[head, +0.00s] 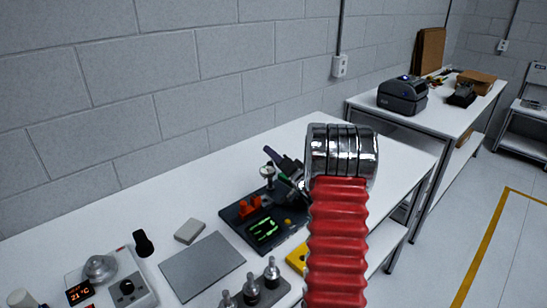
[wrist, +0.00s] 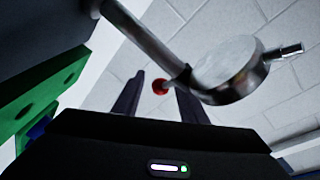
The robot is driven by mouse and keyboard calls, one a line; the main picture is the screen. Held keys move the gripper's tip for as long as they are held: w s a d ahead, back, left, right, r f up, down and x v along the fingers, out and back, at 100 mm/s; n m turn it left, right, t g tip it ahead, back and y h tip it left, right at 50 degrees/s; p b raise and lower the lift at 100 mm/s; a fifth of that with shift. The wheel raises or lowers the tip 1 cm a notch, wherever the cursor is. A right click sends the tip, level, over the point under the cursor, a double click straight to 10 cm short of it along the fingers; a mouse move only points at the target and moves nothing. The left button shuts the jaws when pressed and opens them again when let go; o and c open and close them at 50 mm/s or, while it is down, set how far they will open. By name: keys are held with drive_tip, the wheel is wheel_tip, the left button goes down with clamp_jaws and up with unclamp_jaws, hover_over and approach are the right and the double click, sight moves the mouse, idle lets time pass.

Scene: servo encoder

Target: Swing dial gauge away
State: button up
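The dial gauge (wrist: 232,70) is a round metal disc, large in the wrist view, on a grey rod (wrist: 145,30) from the upper left. A short stem joins it to a red tip (wrist: 160,86). My gripper (wrist: 158,95) has its two dark fingers spread. The red tip shows between them in the picture, with gaps on both sides; I cannot tell its depth. The gauge overlaps the right finger in view. In the head view the small gauge (head: 267,172) stands at the dark fixture (head: 233,217), beside my gripper, which my arm partly hides.
The fixture carries orange blocks (head: 250,206) and a green-marked board (head: 264,229). A grey mat (head: 202,268), small grey box (head: 189,231), metal-topped posts (head: 271,270) and a controller (head: 127,288) share the white bench (head: 180,190). A block wall (head: 180,85) stands behind.

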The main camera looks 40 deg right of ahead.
clamp_jaws()
idle(0.5)
drive_tip(key=shift+f, duration=0.1)
